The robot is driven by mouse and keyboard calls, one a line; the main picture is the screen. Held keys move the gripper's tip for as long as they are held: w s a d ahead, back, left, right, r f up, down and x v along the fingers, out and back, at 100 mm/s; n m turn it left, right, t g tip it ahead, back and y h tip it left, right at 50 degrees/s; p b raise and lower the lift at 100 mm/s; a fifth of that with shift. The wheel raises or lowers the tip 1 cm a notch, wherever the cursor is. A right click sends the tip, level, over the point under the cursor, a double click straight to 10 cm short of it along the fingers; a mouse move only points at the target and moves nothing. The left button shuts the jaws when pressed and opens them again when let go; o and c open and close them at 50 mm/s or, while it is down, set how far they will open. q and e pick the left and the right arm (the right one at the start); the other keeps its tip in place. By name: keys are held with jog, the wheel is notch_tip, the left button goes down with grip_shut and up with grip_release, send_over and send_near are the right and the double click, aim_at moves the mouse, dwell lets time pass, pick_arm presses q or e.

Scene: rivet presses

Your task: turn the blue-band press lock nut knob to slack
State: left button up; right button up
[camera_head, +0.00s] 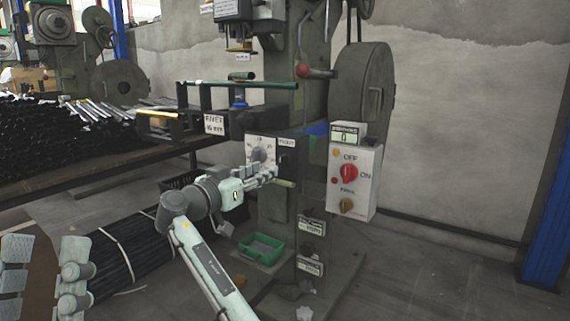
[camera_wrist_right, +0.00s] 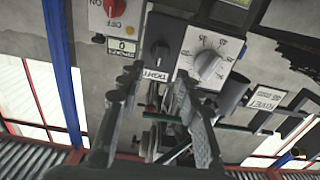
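The press with the blue band (camera_head: 316,129) stands in the middle of the head view. On its front are a white dial with a pointer knob (camera_head: 259,151) and a dark plate with a small label (camera_head: 287,142). The wrist view shows the dial (camera_wrist_right: 207,62) and, beside it, the dark plate with a black knob (camera_wrist_right: 160,50) above an upside-down label. My right gripper (camera_head: 274,171) is at the plate's lower part; in the wrist view its fingertips (camera_wrist_right: 159,72) are apart on either side of the label. Contact cannot be told. My left gripper (camera_head: 47,262) is at the lower left, fingers apart, empty.
A white switch box (camera_head: 355,180) with a red knob and counter stands right of the plate. A rivet-label sign (camera_head: 214,124) and rails project left. A green tray (camera_head: 262,249) lies below. A bench of dark tubes (camera_head: 60,140) is at left. Floor at right is clear.

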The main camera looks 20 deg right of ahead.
aim_at(280, 162)
jog(key=x, duration=0.7)
jog(key=shift+w+d, duration=0.15)
jog(key=shift+d, duration=0.05)
jog(key=shift+c, duration=0.4)
grip_shut()
